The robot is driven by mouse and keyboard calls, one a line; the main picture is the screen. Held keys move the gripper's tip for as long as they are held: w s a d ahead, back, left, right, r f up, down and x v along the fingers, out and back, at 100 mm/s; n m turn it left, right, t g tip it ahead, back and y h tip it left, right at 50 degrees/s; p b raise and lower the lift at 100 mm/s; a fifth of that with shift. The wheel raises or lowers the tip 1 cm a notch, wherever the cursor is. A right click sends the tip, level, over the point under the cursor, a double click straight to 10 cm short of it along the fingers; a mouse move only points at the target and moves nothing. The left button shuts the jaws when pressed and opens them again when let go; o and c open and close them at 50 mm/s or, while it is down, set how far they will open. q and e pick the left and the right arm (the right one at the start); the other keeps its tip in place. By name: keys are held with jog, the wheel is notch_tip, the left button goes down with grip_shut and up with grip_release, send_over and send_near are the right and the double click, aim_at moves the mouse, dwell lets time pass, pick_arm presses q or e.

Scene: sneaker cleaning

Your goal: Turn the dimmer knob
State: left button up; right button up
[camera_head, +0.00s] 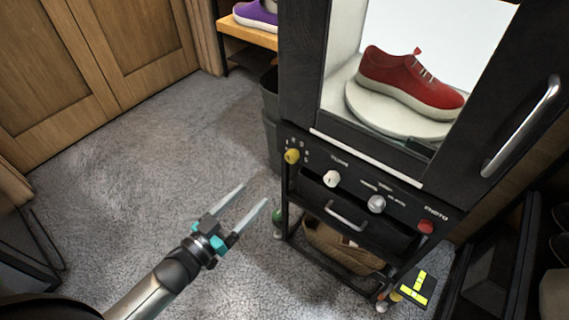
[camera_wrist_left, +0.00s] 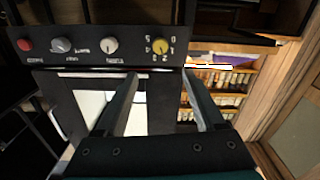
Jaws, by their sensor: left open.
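A row of controls runs along the black cabinet's front panel: a yellow knob (camera_head: 292,156), a white knob (camera_head: 331,178), a silver knob (camera_head: 377,203) and a red button (camera_head: 426,227). The labels are too small for me to tell which knob is the dimmer. In the left wrist view the row appears reversed, with the yellow knob (camera_wrist_left: 160,46), white knob (camera_wrist_left: 109,43) and silver knob (camera_wrist_left: 62,45). My left gripper (camera_head: 255,194) is open and empty, left of the panel and apart from it. The yellow knob shows between its fingers' directions. My right gripper is out of view.
A red sneaker (camera_head: 412,82) sits on a round white turntable (camera_head: 362,104) inside the lit cabinet. A door handle (camera_head: 522,126) and drawer handle (camera_head: 345,216) stick out. A bin (camera_head: 270,112) stands behind the cabinet's left side. The carpet (camera_head: 130,150) at left is clear.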

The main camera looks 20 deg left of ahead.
aim_at(289, 159)
pick_arm(q)
jog(key=b+x, duration=0.4)
jog(key=x, duration=0.8)
jog(key=shift+w+d+f, duration=0.15)
jog(key=shift+w, duration=0.2)
jog(key=shift+b+x, duration=0.3)
jog(key=shift+x, duration=0.45)
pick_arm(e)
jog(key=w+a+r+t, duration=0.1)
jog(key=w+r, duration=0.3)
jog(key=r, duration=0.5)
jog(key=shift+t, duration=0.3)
pick_arm(q)
jog(key=shift+c, duration=0.2)
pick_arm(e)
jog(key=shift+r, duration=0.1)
pick_arm(q)
grip_shut()
